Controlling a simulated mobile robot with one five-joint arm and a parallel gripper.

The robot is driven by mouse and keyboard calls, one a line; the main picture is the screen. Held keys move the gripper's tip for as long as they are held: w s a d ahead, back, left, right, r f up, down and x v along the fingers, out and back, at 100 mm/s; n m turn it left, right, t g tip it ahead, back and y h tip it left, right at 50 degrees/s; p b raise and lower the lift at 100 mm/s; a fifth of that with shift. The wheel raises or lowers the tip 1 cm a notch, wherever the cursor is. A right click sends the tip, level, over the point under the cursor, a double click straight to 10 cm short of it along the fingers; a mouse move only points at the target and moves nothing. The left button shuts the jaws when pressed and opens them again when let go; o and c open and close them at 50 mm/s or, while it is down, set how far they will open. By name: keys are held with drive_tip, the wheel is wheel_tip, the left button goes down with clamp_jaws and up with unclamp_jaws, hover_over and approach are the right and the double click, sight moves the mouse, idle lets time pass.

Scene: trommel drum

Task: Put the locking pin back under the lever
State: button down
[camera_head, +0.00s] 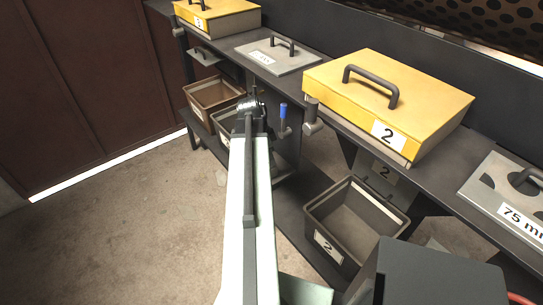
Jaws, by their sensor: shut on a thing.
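My gripper (254,92) is at the far end of my outstretched arm, close to the front of the dark bench. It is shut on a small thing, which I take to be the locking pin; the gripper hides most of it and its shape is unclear. A lever with a blue grip (283,111) stands upright just to the right of the gripper, on the dark panel under the bench edge. A small gap shows between the gripper and the blue grip. The place under the lever is small and dark, and its detail cannot be made out.
Grey handled plates (262,61) lie on the bench. Open bins (318,236) stand below. Concrete floor (110,235) at left is free.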

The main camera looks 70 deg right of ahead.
drive_tip(key=c, duration=1.2)
unclamp_jaws()
drive_tip(key=p+v, duration=0.2)
drive_tip(key=s+p+v, duration=0.1)
drive_tip(key=p+v, duration=0.2)
drive_tip(key=d+p+v, duration=0.1)
drive_tip(key=p+v, duration=0.2)
drive_tip(key=shift+s+d+r, duration=0.1)
drive_tip(key=shift+s+r, duration=0.15)
drive_tip(key=shift+f, duration=0.1)
